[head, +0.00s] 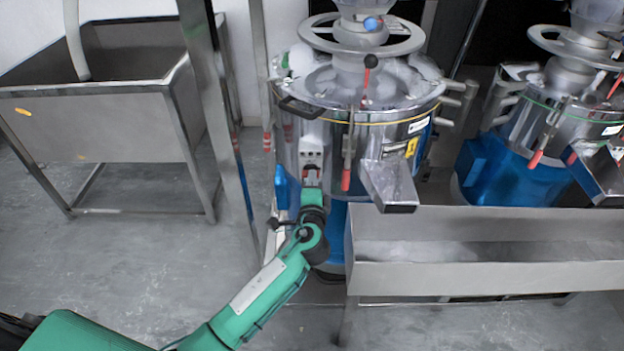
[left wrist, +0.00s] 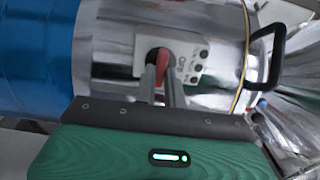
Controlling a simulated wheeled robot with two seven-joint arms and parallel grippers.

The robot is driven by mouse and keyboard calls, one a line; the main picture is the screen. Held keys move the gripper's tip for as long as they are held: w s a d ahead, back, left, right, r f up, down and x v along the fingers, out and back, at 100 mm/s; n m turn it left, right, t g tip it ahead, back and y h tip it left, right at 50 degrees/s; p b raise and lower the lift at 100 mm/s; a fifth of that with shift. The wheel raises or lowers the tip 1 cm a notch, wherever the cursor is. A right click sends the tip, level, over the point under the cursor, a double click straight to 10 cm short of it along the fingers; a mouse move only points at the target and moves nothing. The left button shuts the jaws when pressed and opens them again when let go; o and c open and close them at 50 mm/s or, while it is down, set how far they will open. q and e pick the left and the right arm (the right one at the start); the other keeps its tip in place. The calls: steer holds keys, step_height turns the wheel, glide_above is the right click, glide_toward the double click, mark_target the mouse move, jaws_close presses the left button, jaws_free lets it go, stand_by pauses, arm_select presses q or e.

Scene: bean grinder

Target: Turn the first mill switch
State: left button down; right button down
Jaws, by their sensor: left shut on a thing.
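The first mill (head: 350,110) is a round steel machine with a blue base, in the middle of the head view. Its switch panel (head: 311,150) is a small light plate on the front left of the drum. The panel also shows in the left wrist view (left wrist: 196,66), with a red switch (left wrist: 164,62) on it. My left gripper (head: 311,180) reaches the panel from below. In the left wrist view its two fingers (left wrist: 161,78) are shut on the red switch. The fingers partly hide the switch. My right gripper is in neither view.
A steel spout (head: 390,183) and a red-handled lever (head: 347,160) are right of the panel. A steel trough (head: 480,275) stands at the lower right. A second mill (head: 545,140) is further right. A steel sink (head: 95,120) stands at the left.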

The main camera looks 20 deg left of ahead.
arm_select(q)
steer(key=shift+f, duration=0.1)
stand_by(0.3)
steer(key=c, duration=1.5)
jaws_free()
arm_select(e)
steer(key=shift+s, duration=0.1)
